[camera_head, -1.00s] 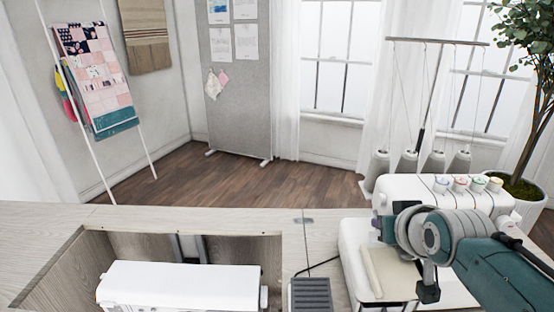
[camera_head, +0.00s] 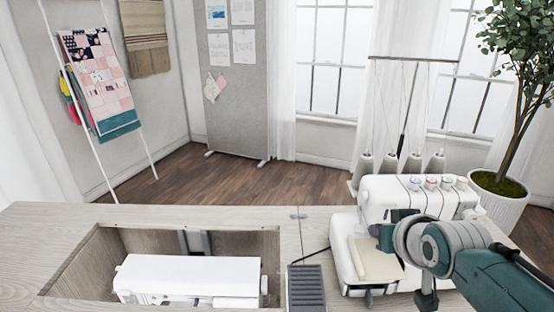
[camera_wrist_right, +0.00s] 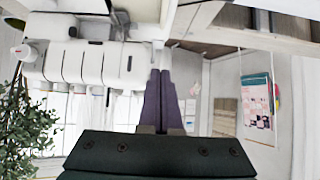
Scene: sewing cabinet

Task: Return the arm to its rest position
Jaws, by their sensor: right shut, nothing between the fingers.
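My right arm comes in from the lower right in the head view, over the serger's right front. Its gripper (camera_head: 387,237) is mostly hidden by the grey wrist there. The right wrist view shows its two dark purple fingers (camera_wrist_right: 162,98) together, with nothing between them. The white serger (camera_head: 405,200) stands on the table just beyond and left of the wrist. It also shows upside down in the right wrist view (camera_wrist_right: 85,62). I cannot tell the exact gap between gripper and serger. My left gripper is not in view.
A white sewing machine (camera_head: 190,277) sits in the cabinet's recess at left. A grey foot pedal (camera_head: 306,289) lies between the machines. Thread cones (camera_head: 413,163) stand under a rack behind the serger. A potted plant (camera_head: 497,207) stands at right. The tabletop's left end is bare.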

